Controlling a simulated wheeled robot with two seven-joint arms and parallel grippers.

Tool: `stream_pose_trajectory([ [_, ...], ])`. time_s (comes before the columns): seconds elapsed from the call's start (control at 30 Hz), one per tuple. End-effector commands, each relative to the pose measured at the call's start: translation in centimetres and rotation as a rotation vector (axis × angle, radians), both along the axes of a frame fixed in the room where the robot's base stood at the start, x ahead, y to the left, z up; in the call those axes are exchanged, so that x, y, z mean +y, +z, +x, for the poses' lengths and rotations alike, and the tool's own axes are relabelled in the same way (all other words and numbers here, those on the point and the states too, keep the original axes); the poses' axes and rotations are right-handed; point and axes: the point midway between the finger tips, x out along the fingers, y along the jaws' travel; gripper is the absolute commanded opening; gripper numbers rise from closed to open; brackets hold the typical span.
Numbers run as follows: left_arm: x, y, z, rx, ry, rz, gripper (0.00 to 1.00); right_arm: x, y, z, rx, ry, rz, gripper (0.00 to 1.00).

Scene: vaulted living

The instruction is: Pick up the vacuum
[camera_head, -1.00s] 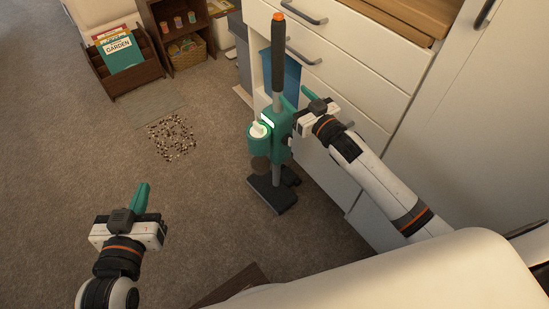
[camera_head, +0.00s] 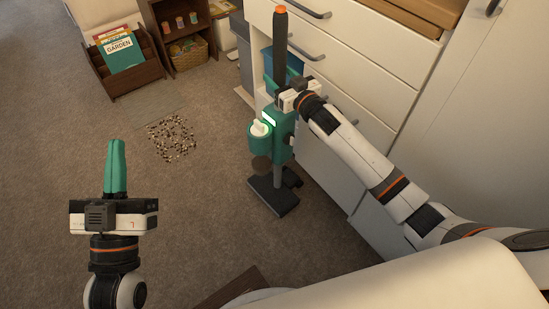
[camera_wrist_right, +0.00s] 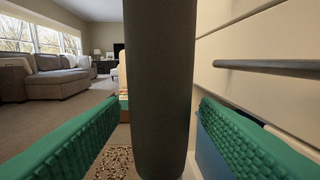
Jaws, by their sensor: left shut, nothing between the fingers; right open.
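The vacuum (camera_head: 283,140) stands upright on the carpet against the white cabinet, with a green body, a dark floor head and a dark handle with an orange tip. Its dark handle (camera_wrist_right: 158,80) rises between the fingers in the right wrist view. My right gripper (camera_wrist_right: 158,130) is open around the handle, with a green finger on each side and gaps visible. In the head view my right gripper (camera_head: 281,84) is at the lower part of the handle, its fingers partly hidden. My left gripper (camera_head: 116,145) is shut and empty, above the carpet at the left.
White drawers with metal handles (camera_head: 308,52) stand close behind and right of the vacuum. A patch of scattered bits (camera_head: 172,138) lies on the carpet. A book rack (camera_head: 123,70) and small shelf (camera_head: 180,40) stand at the back. Carpet at the left is clear.

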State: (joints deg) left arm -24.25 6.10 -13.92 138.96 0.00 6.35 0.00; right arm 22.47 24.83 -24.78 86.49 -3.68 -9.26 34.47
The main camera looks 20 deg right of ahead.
Motion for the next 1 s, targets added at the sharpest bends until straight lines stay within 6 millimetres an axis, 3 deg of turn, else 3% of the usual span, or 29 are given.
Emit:
stream_pose_trajectory([
  [0.33, 0.00, 0.57, -0.34, -0.041, -0.003, -0.012, 0.00, 0.14, 0.04, 0.46, 0.000, 0.000, 0.000, 0.56],
  [0.63, 0.01, 0.53, -0.33, -0.039, -0.003, -0.011, 0.00, 0.13, 0.03, 0.44, 0.000, 0.000, 0.000, 0.09],
  [0.67, 0.01, 0.58, -0.33, -0.039, -0.003, -0.011, 0.00, 0.18, 0.70, 0.52, -0.013, 0.003, 0.004, 0.09],
  [1.0, -0.02, 0.52, -0.20, -0.026, -0.001, -0.007, 0.00, 0.23, 0.79, 0.49, -0.011, 0.002, 0.004, 0.10],
])
